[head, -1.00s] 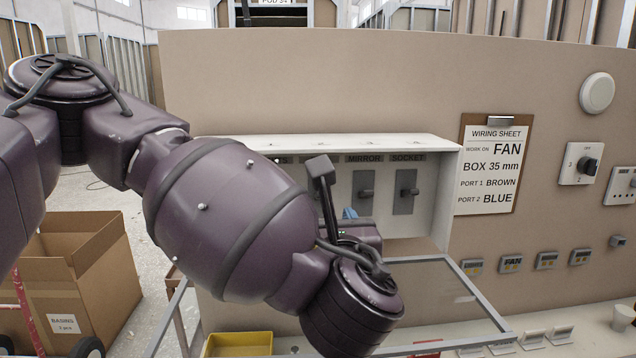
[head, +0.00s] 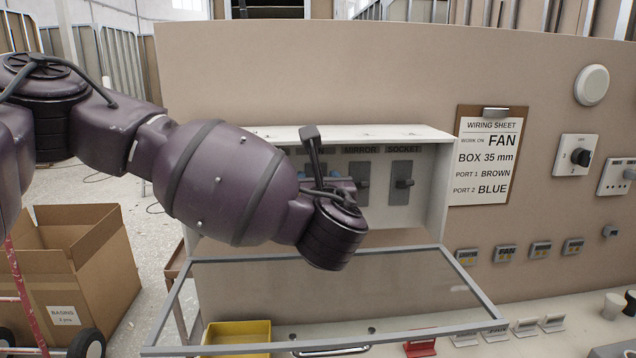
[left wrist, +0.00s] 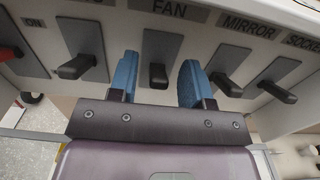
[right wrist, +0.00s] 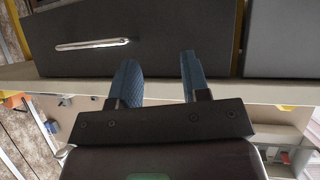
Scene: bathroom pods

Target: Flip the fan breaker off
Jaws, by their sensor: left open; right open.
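The fan breaker (left wrist: 158,75) is a dark toggle lever on a grey plate under the label FAN in the left wrist view. My left gripper (left wrist: 160,85) is open, with one blue finger on each side of that lever; I cannot tell whether either touches it. In the head view my left arm hides the fan breaker, and only a bit of the blue fingers (head: 330,172) shows inside the breaker box (head: 432,200). My right gripper (right wrist: 158,80) is open and empty, facing a grey drawer-like front.
The mirror breaker (head: 363,184) and socket breaker (head: 403,183) sit right of the fan one. The box's framed clear door (head: 330,290) hangs open below. A wiring sheet (head: 486,155) reads FAN. A yellow bin (head: 238,335) and red item (head: 420,347) lie below.

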